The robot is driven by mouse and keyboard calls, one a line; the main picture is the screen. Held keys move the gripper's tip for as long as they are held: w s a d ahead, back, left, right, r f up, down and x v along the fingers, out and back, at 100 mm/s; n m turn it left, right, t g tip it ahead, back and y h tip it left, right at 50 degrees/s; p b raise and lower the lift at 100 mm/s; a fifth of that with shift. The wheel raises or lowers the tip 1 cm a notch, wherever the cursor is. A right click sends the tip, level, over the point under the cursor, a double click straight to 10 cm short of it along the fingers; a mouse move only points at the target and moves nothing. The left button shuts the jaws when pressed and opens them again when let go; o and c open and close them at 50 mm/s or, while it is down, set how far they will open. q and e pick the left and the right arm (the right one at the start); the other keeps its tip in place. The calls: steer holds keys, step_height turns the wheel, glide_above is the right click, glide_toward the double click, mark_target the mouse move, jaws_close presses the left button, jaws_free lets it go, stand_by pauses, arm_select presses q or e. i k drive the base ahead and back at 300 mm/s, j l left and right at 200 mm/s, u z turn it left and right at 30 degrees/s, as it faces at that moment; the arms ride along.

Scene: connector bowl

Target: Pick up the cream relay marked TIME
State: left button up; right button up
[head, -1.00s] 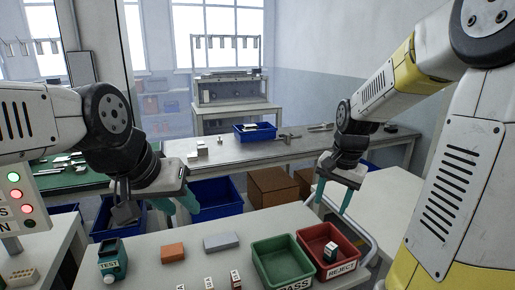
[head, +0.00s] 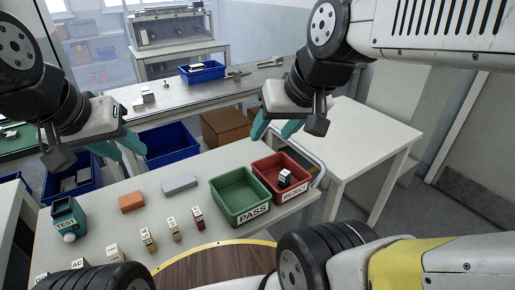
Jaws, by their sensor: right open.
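Several small labelled relays stand in a slanting row along the near part of the table. One is a cream relay (head: 113,252); its marking is too small to read surely. A relay with a clearer "AC" label (head: 80,263) stands left of it, and yellowish (head: 148,239), tan (head: 174,230) and dark red (head: 198,217) ones stand right of it. My left gripper (head: 122,147) is above the table's far left edge, its teal fingers apart and empty.
A green PASS bin (head: 240,193) and a red REJECT bin (head: 268,173) stand at the right; the red one holds a dark and white block (head: 284,178). A teal TEST device (head: 68,218), an orange block (head: 131,202) and a grey block (head: 180,184) are behind the row.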

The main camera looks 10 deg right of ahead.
mark_target(114, 253)
steer(key=j+u, duration=0.65)
steer(key=k+j+u, duration=0.1)
steer(key=k+u, duration=0.15)
steer(key=k+j+u, duration=0.3)
steer(key=k+l, duration=0.1)
